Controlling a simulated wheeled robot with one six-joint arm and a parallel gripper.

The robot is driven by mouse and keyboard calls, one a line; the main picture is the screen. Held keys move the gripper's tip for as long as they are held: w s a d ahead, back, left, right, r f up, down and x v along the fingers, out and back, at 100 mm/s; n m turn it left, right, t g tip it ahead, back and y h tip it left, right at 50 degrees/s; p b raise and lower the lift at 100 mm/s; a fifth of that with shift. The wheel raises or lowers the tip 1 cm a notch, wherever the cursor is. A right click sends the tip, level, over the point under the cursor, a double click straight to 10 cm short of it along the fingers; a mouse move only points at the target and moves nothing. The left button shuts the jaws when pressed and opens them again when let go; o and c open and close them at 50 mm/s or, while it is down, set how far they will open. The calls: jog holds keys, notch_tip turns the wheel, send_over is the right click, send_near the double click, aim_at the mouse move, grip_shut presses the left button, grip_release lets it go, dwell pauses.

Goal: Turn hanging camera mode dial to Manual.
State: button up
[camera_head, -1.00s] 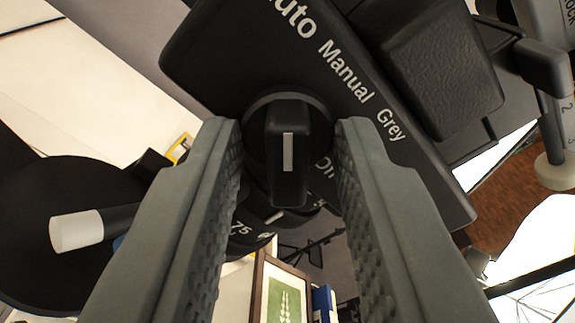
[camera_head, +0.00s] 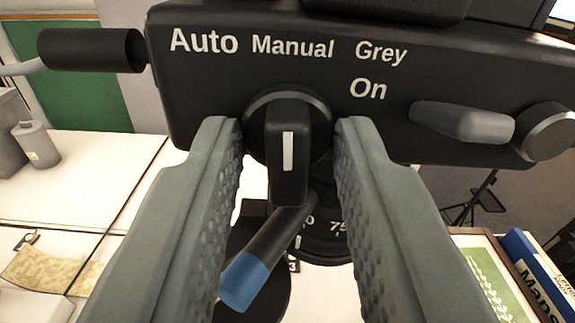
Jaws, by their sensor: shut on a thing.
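The hanging camera's dark control housing (camera_head: 215,85) spans the upper picture, with white words Auto, Manual and Grey in a row and On below Grey. The black mode dial (camera_head: 287,185) sits under these words, with a raised grip bar and a white pointer line. The line stands upright in the picture and points up towards Manual. My gripper (camera_head: 288,150) has one finger on each side of the dial's bar and is shut on it. The dial's lower sides are partly hidden by the fingers.
A rod with a blue tip (camera_head: 245,282) and a numbered lens ring (camera_head: 325,245) are just below the dial. A grey lever (camera_head: 463,122) and a round knob (camera_head: 545,132) stick out at right. A black cylinder (camera_head: 90,50) projects at left. White tables (camera_head: 85,175) lie behind.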

jog(key=shift+m, duration=0.4)
jog(key=o, duration=0.6)
jog(key=shift+s, duration=0.1)
jog(key=s, duration=1.7)
jog(key=shift+s, duration=0.1)
